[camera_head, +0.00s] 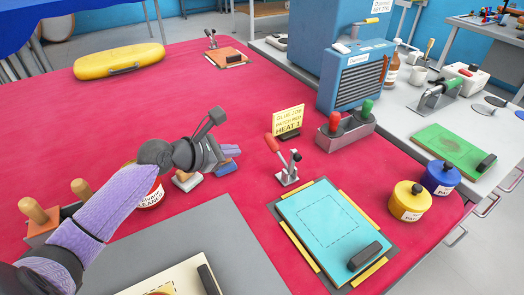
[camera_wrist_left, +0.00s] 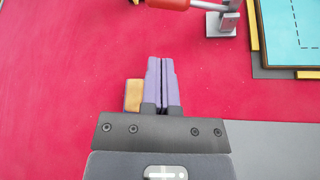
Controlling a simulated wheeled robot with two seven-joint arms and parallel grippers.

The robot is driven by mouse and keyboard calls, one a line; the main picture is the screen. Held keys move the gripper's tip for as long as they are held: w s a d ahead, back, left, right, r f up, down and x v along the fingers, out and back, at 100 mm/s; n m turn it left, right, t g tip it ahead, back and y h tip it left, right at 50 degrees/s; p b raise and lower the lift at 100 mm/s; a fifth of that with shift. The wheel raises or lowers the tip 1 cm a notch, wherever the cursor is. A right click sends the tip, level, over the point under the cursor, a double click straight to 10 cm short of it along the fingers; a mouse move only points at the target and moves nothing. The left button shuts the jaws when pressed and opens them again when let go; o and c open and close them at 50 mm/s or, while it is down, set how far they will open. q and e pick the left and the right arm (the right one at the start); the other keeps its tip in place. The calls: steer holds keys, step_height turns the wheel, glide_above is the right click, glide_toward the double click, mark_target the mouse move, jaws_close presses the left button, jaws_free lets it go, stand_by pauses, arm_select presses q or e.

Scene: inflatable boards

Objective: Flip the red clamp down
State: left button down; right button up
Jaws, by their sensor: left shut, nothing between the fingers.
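The red clamp (camera_head: 278,150) stands on the red table top, at the back edge of the blue board (camera_head: 324,222). Its red handle tilts up and to the left, and its metal base (camera_head: 287,178) sits on the table. In the left wrist view the red handle (camera_wrist_left: 168,3) shows at the top edge, partly cut off, with the metal base (camera_wrist_left: 222,24) to its right. My left gripper (camera_head: 234,150) is shut and empty, left of the clamp and apart from it. Its closed purple fingers also show in the wrist view (camera_wrist_left: 162,82). My right gripper is not in view.
A sign (camera_head: 289,120) stands just behind the clamp. A holder with red and green handles (camera_head: 345,132) is to its right. Yellow (camera_head: 408,201) and blue (camera_head: 440,178) tins stand at the right. A grey mat (camera_head: 205,240) lies in front.

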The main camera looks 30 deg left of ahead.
arm_select(q)
steer(key=shift+s+d+r, duration=0.1)
steer(key=shift+s+r, duration=0.05)
steer(key=shift+r, duration=0.1)
steer(key=shift+w+d+f, duration=0.1)
steer(key=shift+w+f, duration=0.25)
steer(key=shift+w, duration=0.05)
steer(key=b+x, duration=0.5)
steer(key=x, duration=0.3)
steer(key=shift+s+f, duration=0.1)
steer(key=shift+w+d+f+b, duration=0.15)
steer(key=shift+w+b, duration=0.2)
steer(key=shift+w, duration=0.25)
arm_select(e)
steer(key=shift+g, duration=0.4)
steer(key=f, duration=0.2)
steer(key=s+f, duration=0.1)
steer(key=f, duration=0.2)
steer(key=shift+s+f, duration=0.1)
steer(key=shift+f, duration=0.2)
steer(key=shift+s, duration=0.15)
